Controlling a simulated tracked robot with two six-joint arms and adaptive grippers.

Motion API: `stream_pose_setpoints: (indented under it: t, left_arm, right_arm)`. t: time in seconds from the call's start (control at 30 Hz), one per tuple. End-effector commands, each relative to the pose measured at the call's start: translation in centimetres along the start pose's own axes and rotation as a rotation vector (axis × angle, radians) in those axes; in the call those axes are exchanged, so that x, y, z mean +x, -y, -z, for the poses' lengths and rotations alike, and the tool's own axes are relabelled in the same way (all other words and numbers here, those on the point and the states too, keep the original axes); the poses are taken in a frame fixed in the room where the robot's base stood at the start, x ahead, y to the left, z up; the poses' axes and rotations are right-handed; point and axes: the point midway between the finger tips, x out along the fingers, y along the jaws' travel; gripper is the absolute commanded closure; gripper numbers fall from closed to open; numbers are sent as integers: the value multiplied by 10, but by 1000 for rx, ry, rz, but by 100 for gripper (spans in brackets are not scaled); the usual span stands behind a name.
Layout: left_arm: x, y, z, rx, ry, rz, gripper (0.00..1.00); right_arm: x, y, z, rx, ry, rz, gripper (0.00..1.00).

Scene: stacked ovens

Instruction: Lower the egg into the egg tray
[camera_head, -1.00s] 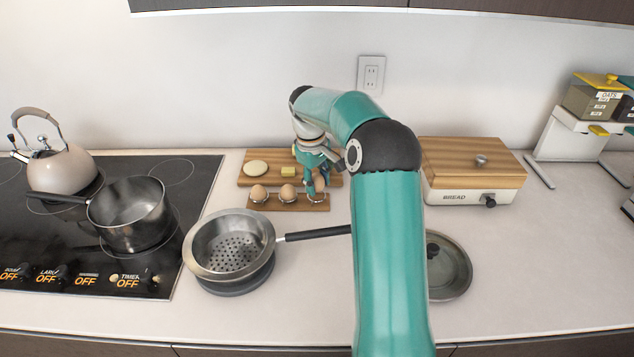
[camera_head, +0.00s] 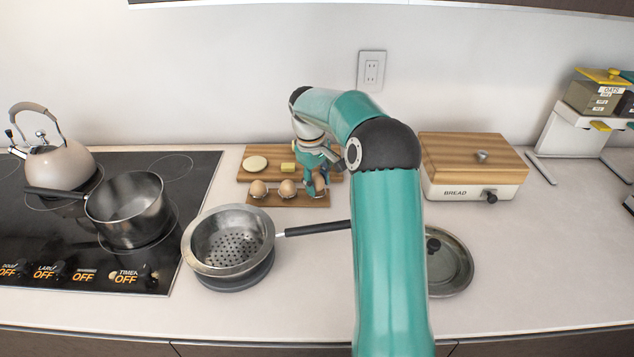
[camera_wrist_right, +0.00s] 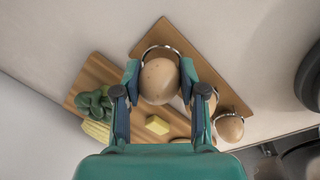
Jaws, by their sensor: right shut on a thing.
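The egg tray (camera_head: 301,203) is a small wooden board with metal rings, lying on the counter. Two brown eggs, a left one (camera_head: 258,188) and a middle one (camera_head: 287,188), sit in its rings. My right gripper (camera_head: 317,187) is at the tray's right end, shut on a third brown egg (camera_wrist_right: 159,82). In the right wrist view the egg is between both fingertips, and a metal ring (camera_wrist_right: 163,47) curves around its far side. The frames do not show clearly whether the egg rests in this ring or is just above it. My left gripper is not in view.
A cutting board (camera_head: 246,177) with food lies just behind the tray. A strainer pan (camera_head: 229,240) stands in front, its handle pointing right. The wooden-lidded bread box (camera_head: 472,188) and a round lid (camera_head: 448,268) are to the right. The stove is on the left.

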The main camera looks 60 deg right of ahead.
Motion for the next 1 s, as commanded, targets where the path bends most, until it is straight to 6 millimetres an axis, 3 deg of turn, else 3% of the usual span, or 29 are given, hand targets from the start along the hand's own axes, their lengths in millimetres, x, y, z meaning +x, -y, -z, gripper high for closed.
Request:
stream_pose_setpoints:
  t: [0.8, 0.83, 1.0]
  left_arm:
    - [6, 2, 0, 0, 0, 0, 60]
    - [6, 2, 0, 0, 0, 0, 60]
    - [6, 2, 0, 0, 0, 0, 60]
  right_arm:
    - [9, 1, 0, 0, 0, 0, 71]
    - [9, 1, 0, 0, 0, 0, 54]
    - [9, 1, 0, 0, 0, 0, 30]
